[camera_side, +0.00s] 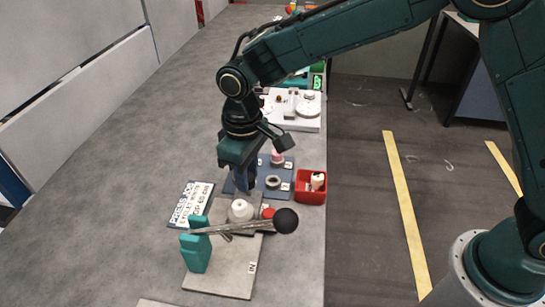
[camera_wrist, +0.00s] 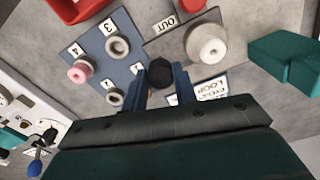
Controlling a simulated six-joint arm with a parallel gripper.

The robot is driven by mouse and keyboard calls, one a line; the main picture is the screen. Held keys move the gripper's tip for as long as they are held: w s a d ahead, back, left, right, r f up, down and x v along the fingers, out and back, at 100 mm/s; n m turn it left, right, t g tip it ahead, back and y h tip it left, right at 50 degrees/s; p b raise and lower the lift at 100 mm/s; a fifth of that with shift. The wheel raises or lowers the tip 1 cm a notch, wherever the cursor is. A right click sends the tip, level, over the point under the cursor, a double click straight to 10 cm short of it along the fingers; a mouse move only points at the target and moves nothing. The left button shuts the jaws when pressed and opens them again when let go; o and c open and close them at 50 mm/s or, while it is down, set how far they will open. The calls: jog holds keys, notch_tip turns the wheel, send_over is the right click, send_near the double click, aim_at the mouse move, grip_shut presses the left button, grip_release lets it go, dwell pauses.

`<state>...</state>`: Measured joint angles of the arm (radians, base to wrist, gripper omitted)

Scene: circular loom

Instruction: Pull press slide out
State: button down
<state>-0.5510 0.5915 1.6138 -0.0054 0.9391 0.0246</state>
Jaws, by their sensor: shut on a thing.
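The press shows in the side view as a grey base plate (camera_side: 215,282) marked IN, with a teal post (camera_side: 195,252) and a long metal lever ending in a black ball (camera_side: 286,220). A darker grey slide (camera_side: 219,208) carries a white ring-shaped piece (camera_side: 240,213), which also shows in the wrist view (camera_wrist: 207,46). An OUT label (camera_wrist: 165,25) lies near it. My gripper (camera_wrist: 160,84) points down at the slide's far end, shut on a round black knob (camera_wrist: 160,70). In the side view my gripper (camera_side: 245,186) hides that knob.
A blue numbered board (camera_side: 270,168) with pink and grey rings lies just behind. A red bin (camera_side: 310,187) stands at the table's right edge. A printed card (camera_side: 191,204) lies left of the slide. The lever crosses above the plate. The table at left is clear.

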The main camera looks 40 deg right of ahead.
jog(key=shift+w+d, duration=0.25)
jog(key=c, duration=1.2)
grip_release()
jog(key=shift+o, duration=0.5)
jog(key=shift+s+a+r, duration=0.1)
jog(key=shift+r, duration=0.05)
notch_tip(320, 180, up, 14)
jog(key=shift+f, duration=0.2)
